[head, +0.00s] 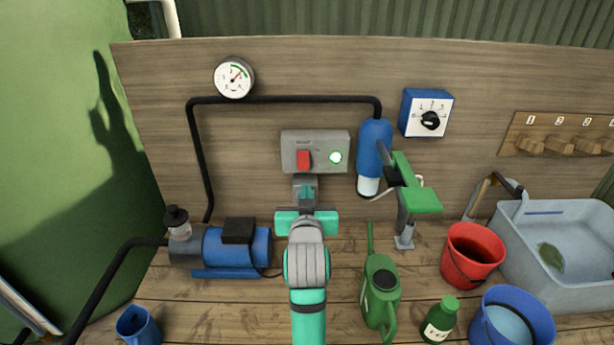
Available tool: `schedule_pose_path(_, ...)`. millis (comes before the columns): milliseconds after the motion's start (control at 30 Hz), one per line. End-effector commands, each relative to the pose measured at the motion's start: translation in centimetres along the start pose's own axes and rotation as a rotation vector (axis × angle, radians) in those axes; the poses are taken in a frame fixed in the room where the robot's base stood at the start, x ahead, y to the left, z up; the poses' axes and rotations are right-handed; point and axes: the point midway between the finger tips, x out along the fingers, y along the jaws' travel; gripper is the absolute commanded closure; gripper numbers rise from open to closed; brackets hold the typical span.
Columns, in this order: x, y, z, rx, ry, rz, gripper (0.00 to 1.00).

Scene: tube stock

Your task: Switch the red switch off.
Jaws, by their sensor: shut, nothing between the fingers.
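The red switch (304,160) sits on the left part of a grey switch box (321,140) on the wooden back panel. A round lamp (336,157) to its right on the same box glows green-white. My gripper (306,187) is just below the box, pointing up towards the switch, and its fingers are shut with nothing between them. The tips are close under the red switch; I cannot tell whether they touch the box. The red switch is fully visible.
A blue pump (232,246) stands left of my arm. A green watering can (381,290), a green bottle (440,320), a red bucket (472,255) and a blue bucket (511,317) are to the right. A blue filter (374,150) and green-handled tap (415,196) stand right of the box.

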Motion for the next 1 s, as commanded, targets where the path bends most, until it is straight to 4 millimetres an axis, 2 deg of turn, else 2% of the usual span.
schedule_pose_path(300,6.0,0.0,0.0,0.0,-0.001,0.0,1.0)
schedule_pose_path(500,8.9,0.0,0.0,-0.001,-0.001,0.0,1.0)
schedule_pose_path(700,10.3,0.0,0.0,-0.001,0.0,0.0,1.0)
schedule_pose_path(1000,10.4,0.0,0.0,0.0,0.001,0.0,1.0)
